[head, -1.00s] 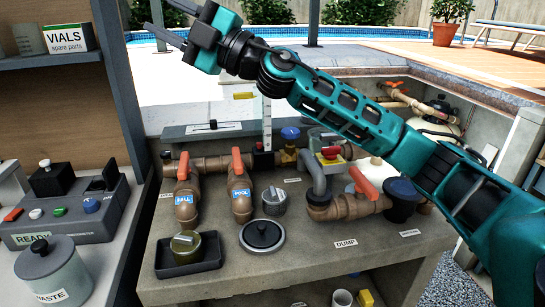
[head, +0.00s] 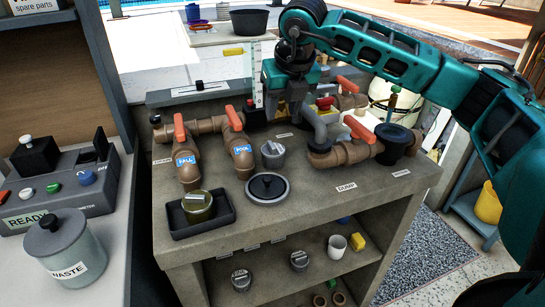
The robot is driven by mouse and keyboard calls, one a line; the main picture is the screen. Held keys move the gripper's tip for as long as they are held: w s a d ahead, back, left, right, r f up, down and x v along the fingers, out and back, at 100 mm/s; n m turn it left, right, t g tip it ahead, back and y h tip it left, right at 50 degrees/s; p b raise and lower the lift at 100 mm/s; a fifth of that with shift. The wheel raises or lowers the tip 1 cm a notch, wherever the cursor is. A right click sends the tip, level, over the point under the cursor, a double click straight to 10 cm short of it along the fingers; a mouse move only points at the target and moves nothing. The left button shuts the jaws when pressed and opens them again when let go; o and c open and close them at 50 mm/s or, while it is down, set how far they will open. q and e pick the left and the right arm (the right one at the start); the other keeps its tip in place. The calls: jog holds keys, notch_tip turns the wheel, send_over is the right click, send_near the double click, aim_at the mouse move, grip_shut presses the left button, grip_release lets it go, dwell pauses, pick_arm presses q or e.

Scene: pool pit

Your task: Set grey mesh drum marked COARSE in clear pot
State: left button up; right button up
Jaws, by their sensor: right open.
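A grey drum (head: 272,154) stands upright on the bench, behind a round dark lid (head: 268,187). Two similar grey drums, one on the left (head: 241,280) and one on the right (head: 300,260), are on the lower shelf. Their small markings are unreadable, so I cannot tell which says COARSE. My right gripper (head: 287,117) points down, open, above the pipework behind the bench drum and apart from it. No clear pot can be made out for certain; my right gripper and arm hide part of the pipework. My left gripper is out of view.
Pipes with red-orange handles (head: 234,118) rise along the bench back. A black tray (head: 180,223) holds an olive drum (head: 197,205). A black funnel-like cup (head: 397,143) stands at the right. The bench front near the DUMP label (head: 346,187) is clear.

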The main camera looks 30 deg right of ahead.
send_near(272, 144)
jog(key=f, duration=0.2)
jog(key=shift+w+p+x, duration=0.15)
jog(key=shift+p+x, duration=0.1)
jog(key=shift+x, duration=1.3)
jog(key=shift+w+p+x, duration=0.15)
jog(key=shift+p+x, duration=0.05)
jog(key=shift+x, duration=1.35)
jog(key=shift+r, duration=0.15)
jog(key=shift+d, duration=0.1)
grip_shut()
